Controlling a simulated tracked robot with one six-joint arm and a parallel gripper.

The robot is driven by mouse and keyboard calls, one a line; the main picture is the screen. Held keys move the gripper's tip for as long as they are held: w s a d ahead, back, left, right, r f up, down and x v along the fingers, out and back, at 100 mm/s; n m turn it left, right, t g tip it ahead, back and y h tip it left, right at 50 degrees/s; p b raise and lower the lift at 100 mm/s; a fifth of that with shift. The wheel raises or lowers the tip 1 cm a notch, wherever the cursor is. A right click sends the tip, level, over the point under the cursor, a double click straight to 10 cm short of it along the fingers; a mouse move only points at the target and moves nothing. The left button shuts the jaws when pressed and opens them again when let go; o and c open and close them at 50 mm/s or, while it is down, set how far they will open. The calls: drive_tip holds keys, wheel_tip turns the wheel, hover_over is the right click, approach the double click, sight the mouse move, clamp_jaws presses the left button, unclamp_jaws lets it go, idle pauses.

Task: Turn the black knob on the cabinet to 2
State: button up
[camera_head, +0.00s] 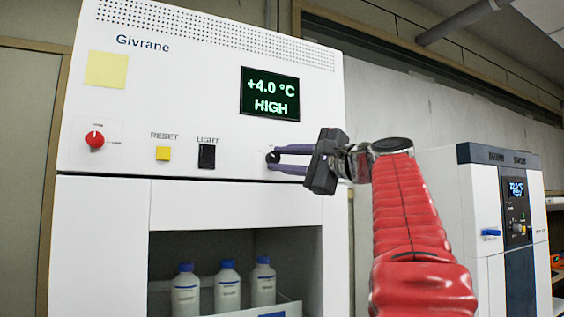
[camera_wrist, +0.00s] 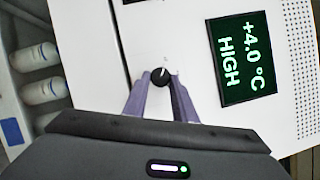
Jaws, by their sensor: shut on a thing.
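The black knob (camera_wrist: 160,77) sits on the white front panel of the cabinet (camera_head: 205,60), below the green display. It is small and round, with a light pointer line on its face. My gripper (camera_head: 271,160) reaches it from the right in the head view, its purple fingers shut on the knob's sides. In the wrist view my gripper (camera_wrist: 161,84) has a finger on each side of the knob. The scale marks around the knob are too small or covered to read, so I cannot tell its setting.
The display (camera_head: 270,94) reads +4.0 °C HIGH. A red knob (camera_head: 95,140), a yellow RESET button (camera_head: 163,153) and a black LIGHT switch (camera_head: 207,156) are to the left. White bottles (camera_head: 228,288) stand in the open bay below. Another machine (camera_head: 475,210) stands at right.

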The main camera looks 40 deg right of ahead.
drive_tip(key=shift+f+n, duration=0.15)
drive_tip(key=shift+n, duration=0.25)
drive_tip(key=o, duration=1)
drive_tip(key=shift+o, duration=0.2)
drive_tip(key=shift+s, duration=0.1)
drive_tip(key=s+d+f, duration=0.1)
drive_tip(key=s, duration=1.2)
drive_tip(key=shift+s+f, duration=0.25)
